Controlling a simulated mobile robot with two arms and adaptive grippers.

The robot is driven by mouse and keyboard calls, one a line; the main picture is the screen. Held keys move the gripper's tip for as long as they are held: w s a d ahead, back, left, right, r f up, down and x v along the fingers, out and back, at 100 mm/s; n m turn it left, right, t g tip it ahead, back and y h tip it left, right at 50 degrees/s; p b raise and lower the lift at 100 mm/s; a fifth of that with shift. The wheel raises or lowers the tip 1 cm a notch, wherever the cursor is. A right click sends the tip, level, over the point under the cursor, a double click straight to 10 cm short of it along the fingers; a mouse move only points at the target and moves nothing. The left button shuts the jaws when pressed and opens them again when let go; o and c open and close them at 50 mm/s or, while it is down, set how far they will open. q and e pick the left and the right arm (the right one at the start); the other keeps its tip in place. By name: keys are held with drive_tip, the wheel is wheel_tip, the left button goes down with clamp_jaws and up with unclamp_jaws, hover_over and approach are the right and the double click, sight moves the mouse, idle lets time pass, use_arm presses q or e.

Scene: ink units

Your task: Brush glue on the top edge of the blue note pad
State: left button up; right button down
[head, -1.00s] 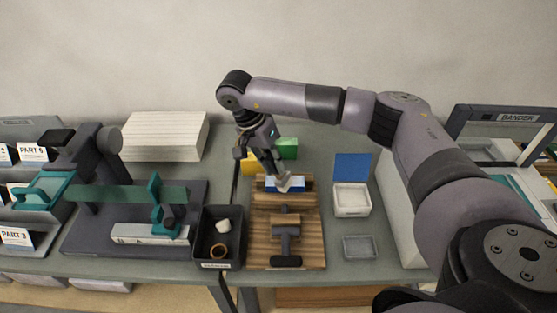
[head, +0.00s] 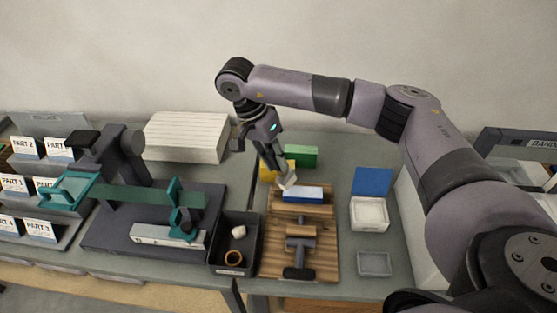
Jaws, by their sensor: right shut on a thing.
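The blue note pad (head: 303,198) lies at the far end of a wooden press board (head: 326,250), its white top facing up and its blue side toward me. My right gripper (head: 279,177) points down at the pad's left end. It is shut on a small pale brush-like tool (head: 289,182), mostly hidden by the fingers. The tool's tip is at or just above the pad's left end; I cannot tell if it touches. A white open tub (head: 355,213) with pale contents stands to the right. My left gripper is out of view.
Green (head: 302,157) and yellow (head: 266,173) blocks stand behind the board. A dark bin (head: 250,222) with small items is to its left, beside a teal-armed device (head: 150,195). A small grey tray (head: 375,264) and a blue panel (head: 372,181) are right.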

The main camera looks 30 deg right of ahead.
drive_tip(key=p+v, duration=0.1)
drive_tip(key=v, duration=0.1)
drive_tip(key=shift+r, duration=0.35)
drive_tip(key=shift+s+d+r, duration=0.1)
drive_tip(key=shift+d+r, duration=0.05)
drive_tip(key=shift+r, duration=0.1)
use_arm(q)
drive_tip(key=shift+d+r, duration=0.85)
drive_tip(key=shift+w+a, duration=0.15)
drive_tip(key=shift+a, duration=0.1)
use_arm(e)
drive_tip(key=shift+w+f+b, duration=0.45)
drive_tip(key=shift+w+b, duration=0.15)
drive_tip(key=shift+w+d+f, duration=0.1)
drive_tip(key=shift+w+f, duration=0.05)
drive_tip(key=shift+w, duration=0.15)
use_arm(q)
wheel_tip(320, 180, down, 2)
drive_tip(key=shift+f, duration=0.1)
use_arm(e)
drive_tip(key=shift+w, duration=0.15)
